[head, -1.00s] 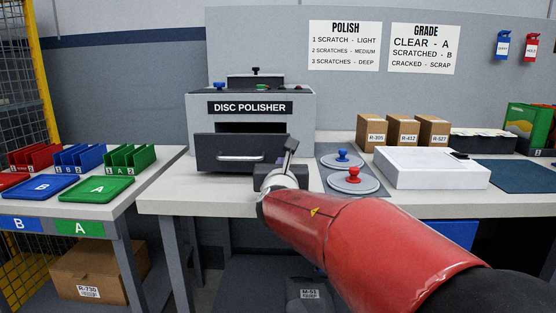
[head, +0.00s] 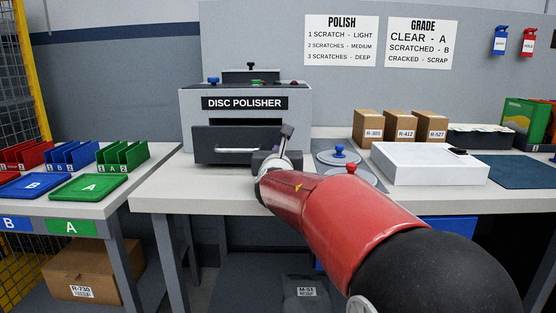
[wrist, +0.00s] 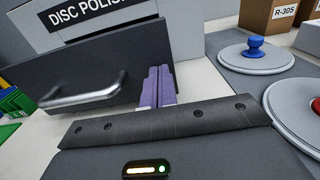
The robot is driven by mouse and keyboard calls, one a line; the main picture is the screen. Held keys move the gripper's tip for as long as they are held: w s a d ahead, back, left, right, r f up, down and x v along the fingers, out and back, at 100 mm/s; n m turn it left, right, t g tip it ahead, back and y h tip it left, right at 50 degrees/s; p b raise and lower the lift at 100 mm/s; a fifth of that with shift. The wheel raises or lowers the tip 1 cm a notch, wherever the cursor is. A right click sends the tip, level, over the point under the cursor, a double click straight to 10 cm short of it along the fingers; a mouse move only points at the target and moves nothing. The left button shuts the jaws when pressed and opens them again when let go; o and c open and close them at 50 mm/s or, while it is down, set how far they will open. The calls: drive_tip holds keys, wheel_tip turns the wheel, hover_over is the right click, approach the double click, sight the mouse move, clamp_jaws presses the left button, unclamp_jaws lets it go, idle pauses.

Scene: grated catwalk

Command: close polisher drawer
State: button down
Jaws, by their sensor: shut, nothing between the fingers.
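The disc polisher (head: 246,104) is a grey box on the bench. Its dark drawer front (head: 215,140) stands out from the body, with a dark slot above it, so the drawer is partly open. The drawer's silver handle (head: 237,150) shows in front; in the wrist view the handle (wrist: 84,93) is left of my fingers. My gripper (wrist: 157,88) is shut and empty, its purple fingers together at the right end of the drawer front. I cannot tell whether they touch it. In the head view, my wrist hides part of that end.
Right of the gripper, the bench holds round grey discs with a blue knob (head: 339,150) and a red knob (head: 351,168). A white box (head: 428,163) and several cardboard boxes (head: 400,126) stand farther right. The bench left of the drawer is clear.

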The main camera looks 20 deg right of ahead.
drive_tip(key=b+x, duration=0.1)
drive_tip(key=x, duration=1.1)
drive_tip(key=shift+f, duration=0.1)
drive_tip(key=shift+w+r, duration=0.1)
drive_tip(key=shift+r, duration=0.15)
drive_tip(key=shift+r, duration=0.1)
